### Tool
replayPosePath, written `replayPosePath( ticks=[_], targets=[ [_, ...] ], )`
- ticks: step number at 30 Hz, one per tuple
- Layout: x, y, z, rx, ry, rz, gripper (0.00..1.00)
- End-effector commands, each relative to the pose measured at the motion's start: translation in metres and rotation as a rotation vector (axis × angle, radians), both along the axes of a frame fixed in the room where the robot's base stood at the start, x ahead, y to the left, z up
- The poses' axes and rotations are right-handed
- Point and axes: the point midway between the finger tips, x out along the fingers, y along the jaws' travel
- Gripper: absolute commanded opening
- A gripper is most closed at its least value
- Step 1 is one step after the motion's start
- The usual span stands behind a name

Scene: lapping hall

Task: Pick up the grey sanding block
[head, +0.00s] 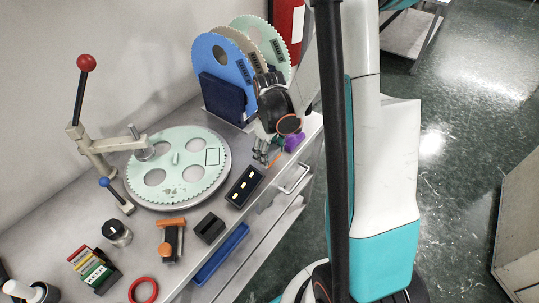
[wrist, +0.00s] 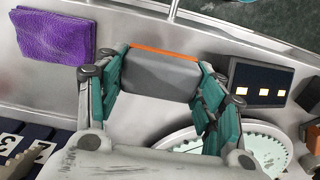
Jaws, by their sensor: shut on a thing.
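The grey sanding block (wrist: 160,75) shows in the wrist view as a grey body with a thin orange layer along its far edge. My gripper (wrist: 161,82) has its teal-padded fingers on the block's left and right sides and is shut on it. In the head view my gripper (head: 265,156) points down near the bench's front edge, right of the green toothed disc. There the block is mostly hidden by the fingers; only a bit of orange shows (head: 275,159). I cannot tell whether the block touches the bench.
A purple cloth (head: 294,142) lies just right of my gripper, and a dark box with three light windows (head: 244,187) sits left of it. The green disc (head: 213,183) and a rack with upright discs (head: 222,98) are close by. A red-knobbed lever (head: 80,95) stands at left.

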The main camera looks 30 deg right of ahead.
Motion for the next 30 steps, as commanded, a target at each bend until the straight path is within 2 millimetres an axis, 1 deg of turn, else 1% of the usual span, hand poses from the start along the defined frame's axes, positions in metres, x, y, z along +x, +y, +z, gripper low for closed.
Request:
replayPosePath(
  ticks=[1,5,9,12,15,18,21,25,30],
  targets=[
    [0.0,0.0,0.015,0.0,0.0,0.0,0.3],
    [-0.001,0.0,0.051,0.0,0.0,0.0,0.3],
    [-0.001,0.0,0.091,0.0,0.0,0.0,0.3],
    [-0.001,0.0,0.116,0.0,0.0,0.0,0.3],
    [0.0,0.0,0.136,0.0,0.0,0.0,0.3],
    [0.0,0.0,0.15,0.0,0.0,0.0,0.3],
    [0.0,0.0,0.16,0.0,0.0,0.0,0.3],
    [0.0,0.0,0.166,0.0,0.0,0.0,0.3],
    [0.0,0.0,0.167,0.0,0.0,0.0,0.3]
  ],
)
